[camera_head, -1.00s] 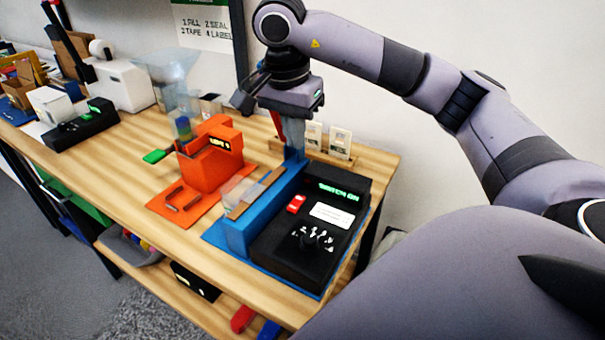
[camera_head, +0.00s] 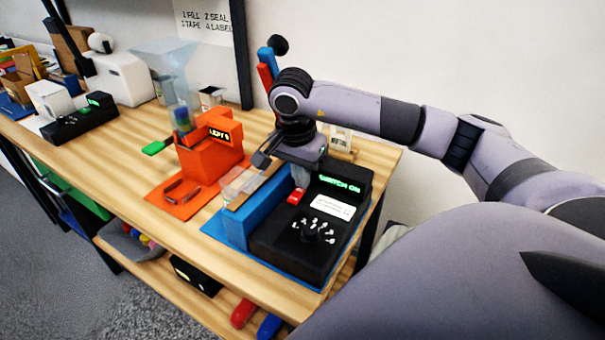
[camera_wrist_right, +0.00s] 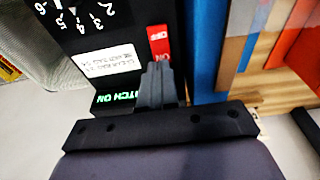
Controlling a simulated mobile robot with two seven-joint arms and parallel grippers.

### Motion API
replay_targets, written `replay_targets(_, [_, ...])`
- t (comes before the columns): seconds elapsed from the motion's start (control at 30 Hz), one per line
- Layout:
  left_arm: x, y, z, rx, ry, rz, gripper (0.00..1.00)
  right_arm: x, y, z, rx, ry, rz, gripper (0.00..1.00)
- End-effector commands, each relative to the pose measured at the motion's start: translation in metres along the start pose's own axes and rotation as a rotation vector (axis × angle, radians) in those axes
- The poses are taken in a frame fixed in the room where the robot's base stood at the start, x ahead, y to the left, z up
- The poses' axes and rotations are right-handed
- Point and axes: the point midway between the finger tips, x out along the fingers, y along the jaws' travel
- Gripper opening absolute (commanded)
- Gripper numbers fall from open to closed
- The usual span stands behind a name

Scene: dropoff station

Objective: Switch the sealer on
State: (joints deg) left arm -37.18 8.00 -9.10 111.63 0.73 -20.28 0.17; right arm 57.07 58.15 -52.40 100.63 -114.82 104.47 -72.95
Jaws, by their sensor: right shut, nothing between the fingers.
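The sealer is a black box (camera_head: 277,243) with a blue bar (camera_head: 240,226) along its left side. Its green display reads "SWITCH ON" (camera_head: 340,184). A red rocker switch (camera_head: 295,198) sits on its top, beside a white label and a dial (camera_head: 314,231). My right gripper (camera_head: 300,178) is shut and empty, pointing down just over the switch's far end. In the right wrist view, the fingertips (camera_wrist_right: 157,72) are at the "ON" end of the red switch (camera_wrist_right: 159,42); I cannot tell whether they touch it. My left gripper is not in view.
A blue and red lever with a black knob (camera_head: 279,45) stands raised behind my right wrist. Left of the sealer is an orange device (camera_head: 208,155) on an orange mat, with a clear funnel (camera_head: 165,60) behind. A black unit (camera_head: 80,122) stands farther left.

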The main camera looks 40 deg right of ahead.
Motion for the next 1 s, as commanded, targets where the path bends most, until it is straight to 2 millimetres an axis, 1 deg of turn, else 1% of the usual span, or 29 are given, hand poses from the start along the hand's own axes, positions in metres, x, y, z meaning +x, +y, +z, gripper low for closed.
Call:
replay_targets(0.13, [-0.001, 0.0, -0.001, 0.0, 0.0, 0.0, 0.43, 0.006, 0.0, 0.0, 0.0, 0.001, 0.0, 0.0])
replay_targets(0.5, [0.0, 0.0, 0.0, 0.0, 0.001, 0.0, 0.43, 0.009, 0.0, -0.001, 0.002, -0.011, 0.001, 0.0])
replay_targets(0.7, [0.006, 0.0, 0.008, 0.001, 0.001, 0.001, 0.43, 0.021, 0.001, -0.005, 0.006, -0.137, 0.004, 0.0])
replay_targets(0.83, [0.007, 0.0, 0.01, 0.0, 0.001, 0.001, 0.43, 0.024, 0.001, -0.006, 0.002, -0.226, 0.006, 0.0])
replay_targets(0.9, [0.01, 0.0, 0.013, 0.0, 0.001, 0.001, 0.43, 0.028, 0.001, -0.007, 0.002, -0.257, 0.005, 0.0])
replay_targets(1.0, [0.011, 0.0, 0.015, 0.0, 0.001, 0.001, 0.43, 0.03, 0.001, -0.009, -0.002, -0.255, 0.008, 0.0])
